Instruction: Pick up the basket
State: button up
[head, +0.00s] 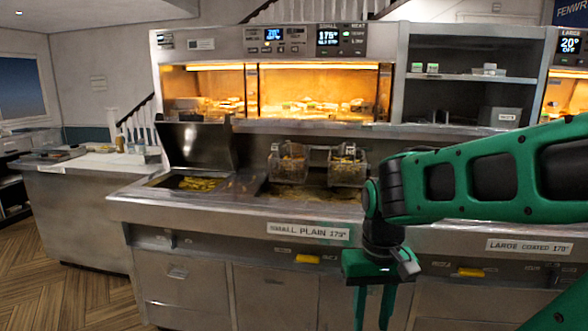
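Two wire frying baskets hang side by side above the right-hand fryer well, the left basket (288,165) and the right basket (347,169). Both seem to hold yellowish food. I cannot tell which one the task means. My gripper (374,312) points down in front of the range, below and to the right of the baskets. Its two green fingers are apart, with nothing seen between them. The fingertips run near or past the bottom edge of the picture. My arm comes in from the right and hides part of the range top.
The steel range (215,203) has an oil well (192,183) with yellow food at left and a raised lid (196,144) behind it. A lit warming cabinet (318,90) stands above. A side counter (80,172) is at left. Wooden floor (60,293) is clear at lower left.

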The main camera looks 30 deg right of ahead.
aim_at(290, 163)
jog(key=z, duration=1.35)
jog(key=i, duration=0.85)
jog(key=z, duration=0.05)
